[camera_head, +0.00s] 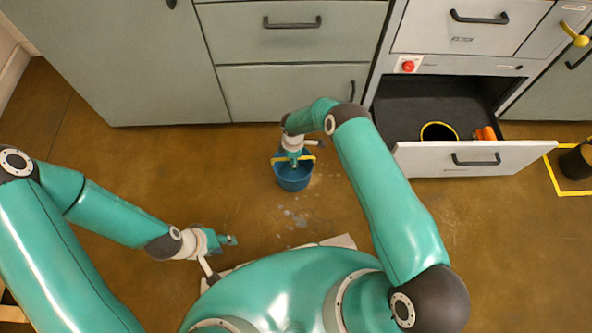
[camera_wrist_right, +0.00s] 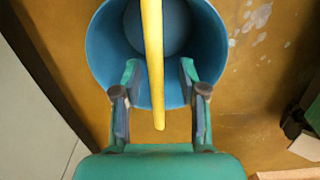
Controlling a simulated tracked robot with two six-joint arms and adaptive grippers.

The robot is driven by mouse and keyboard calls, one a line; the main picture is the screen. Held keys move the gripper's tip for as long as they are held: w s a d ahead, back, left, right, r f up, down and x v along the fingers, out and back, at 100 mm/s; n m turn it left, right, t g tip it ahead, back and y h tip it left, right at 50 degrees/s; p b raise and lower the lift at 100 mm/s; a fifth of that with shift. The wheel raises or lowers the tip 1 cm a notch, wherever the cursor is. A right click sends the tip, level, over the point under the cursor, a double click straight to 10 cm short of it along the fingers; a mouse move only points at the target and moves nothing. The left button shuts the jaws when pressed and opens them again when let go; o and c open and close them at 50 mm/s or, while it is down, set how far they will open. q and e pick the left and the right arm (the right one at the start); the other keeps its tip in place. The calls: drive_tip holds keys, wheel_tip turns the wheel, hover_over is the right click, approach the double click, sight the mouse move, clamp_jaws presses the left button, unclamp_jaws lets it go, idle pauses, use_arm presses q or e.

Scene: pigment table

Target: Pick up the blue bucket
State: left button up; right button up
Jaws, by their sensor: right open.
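The blue bucket (camera_head: 293,182) stands upright on the brown floor in front of the grey drawers, its yellow handle (camera_head: 279,160) across the top. My right gripper (camera_head: 294,161) is over the bucket, pointing down. In the right wrist view the bucket (camera_wrist_right: 102,50) is below the gripper (camera_wrist_right: 159,75), whose open fingers are on either side of the yellow handle (camera_wrist_right: 152,40). The fingers look apart from the handle. My left gripper (camera_head: 230,240) is over the floor to the lower left of the bucket and seems empty; its finger gap is not clear.
An open drawer (camera_head: 428,165) to the right of the bucket holds a dark yellow-rimmed container (camera_head: 438,124) and an orange item (camera_head: 486,133). Closed cabinets (camera_head: 285,95) stand behind the bucket. A dark bucket (camera_head: 577,162) stands in a yellow floor square at far right. Floor left of the bucket is clear.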

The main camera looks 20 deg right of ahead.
drive_tip(key=shift+f+b, duration=0.2)
drive_tip(key=shift+b, duration=0.3)
idle(0.4)
clamp_jaws()
idle(0.4)
